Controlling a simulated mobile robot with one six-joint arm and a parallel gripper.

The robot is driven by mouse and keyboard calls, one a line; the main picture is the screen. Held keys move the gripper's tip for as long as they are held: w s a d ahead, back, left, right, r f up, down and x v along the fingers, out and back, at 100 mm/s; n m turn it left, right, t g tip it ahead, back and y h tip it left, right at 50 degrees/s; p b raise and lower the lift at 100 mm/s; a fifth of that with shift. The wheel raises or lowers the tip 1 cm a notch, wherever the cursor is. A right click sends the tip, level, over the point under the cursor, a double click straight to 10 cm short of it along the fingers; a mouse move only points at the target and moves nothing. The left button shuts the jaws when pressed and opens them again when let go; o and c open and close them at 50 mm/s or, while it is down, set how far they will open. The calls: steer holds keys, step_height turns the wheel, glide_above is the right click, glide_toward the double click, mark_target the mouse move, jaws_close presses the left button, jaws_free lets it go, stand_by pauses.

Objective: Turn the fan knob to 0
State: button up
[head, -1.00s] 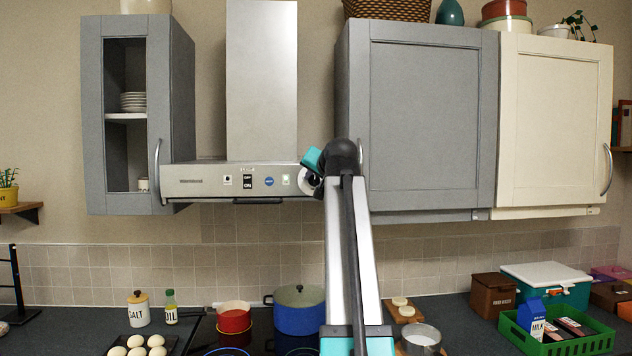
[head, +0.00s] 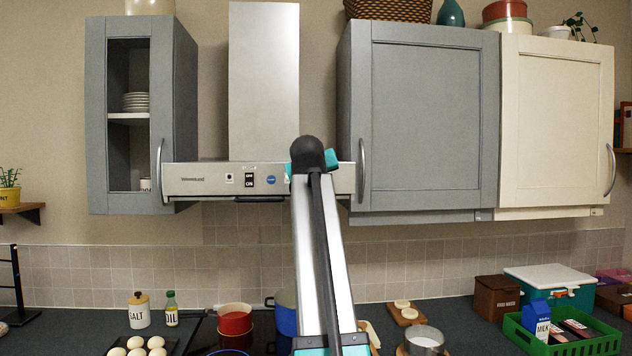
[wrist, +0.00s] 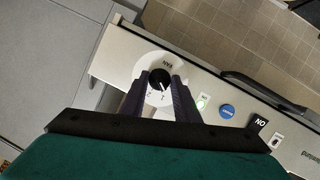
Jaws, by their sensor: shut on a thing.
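The fan knob (wrist: 158,77) is small and black, on a round white dial (wrist: 147,66) at the end of the range hood's front panel. The "FAN" label and some digits show on the dial, upside down and small. A light mark on the knob points toward the lower right in the wrist view, but I cannot tell exactly which digit it meets. My gripper (wrist: 160,84) has one dark finger on each side of the knob and is shut on it. In the head view my arm hides the knob and the fingers.
The hood panel (head: 215,180) also carries a black ON switch (wrist: 260,122) and a blue round button (wrist: 227,111). A grey cabinet (head: 432,120) stands close right of the hood, its handle (head: 361,170) near my wrist. Pots and eggs sit below.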

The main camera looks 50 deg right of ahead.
steer(key=n+h, duration=0.1)
steer(key=n, duration=0.1)
steer(key=n+b, duration=0.1)
steer(key=n, duration=0.1)
steer(key=shift+w+a+f+g+h, duration=0.1)
steer(key=shift+a+g+h, duration=0.05)
steer(key=shift+g+h, duration=0.2)
stand_by(0.4)
steer(key=o, duration=1)
steer(key=shift+o, duration=0.2)
steer(key=p+v, duration=0.2)
steer(key=v, duration=1.1)
steer(key=shift+a, duration=0.35)
